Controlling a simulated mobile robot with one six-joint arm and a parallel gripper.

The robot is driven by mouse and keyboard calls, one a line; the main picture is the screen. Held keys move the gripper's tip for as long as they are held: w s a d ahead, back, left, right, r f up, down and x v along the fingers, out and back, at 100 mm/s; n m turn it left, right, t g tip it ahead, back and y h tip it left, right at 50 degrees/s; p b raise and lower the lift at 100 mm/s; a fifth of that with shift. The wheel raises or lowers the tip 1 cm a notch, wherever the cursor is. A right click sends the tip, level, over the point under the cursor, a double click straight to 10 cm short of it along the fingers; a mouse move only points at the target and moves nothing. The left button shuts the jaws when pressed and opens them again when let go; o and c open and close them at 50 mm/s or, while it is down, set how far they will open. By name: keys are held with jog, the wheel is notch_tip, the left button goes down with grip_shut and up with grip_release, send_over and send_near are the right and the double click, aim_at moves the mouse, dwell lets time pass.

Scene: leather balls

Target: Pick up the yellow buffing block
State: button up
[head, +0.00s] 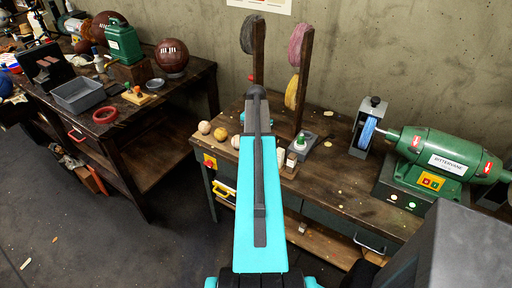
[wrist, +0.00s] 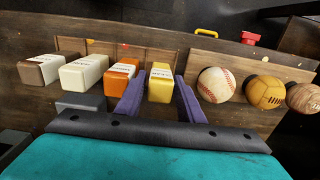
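The yellow buffing block (wrist: 160,88) has a white label and stands in a row of blocks on the wooden bench in the wrist view. My gripper (wrist: 160,76) has its two purple fingers on either side of this block. The fingers look open, with a narrow gap to the block on each side; no firm contact shows. The orange and white block (wrist: 121,82) is close beside the left finger. In the head view my arm hides the yellow block and the gripper.
A white block (wrist: 83,74) and a brown and white block (wrist: 38,70) stand farther left. A baseball (wrist: 216,85), a tan ball (wrist: 266,92) and a brown ball (wrist: 304,98) lie to the right. A green bench grinder (head: 445,155) stands on the bench's right.

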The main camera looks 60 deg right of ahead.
jog(key=shift+f+p, duration=0.3)
jog(key=shift+f, duration=0.75)
jog(key=shift+c, duration=0.4)
jog(key=c, duration=0.6)
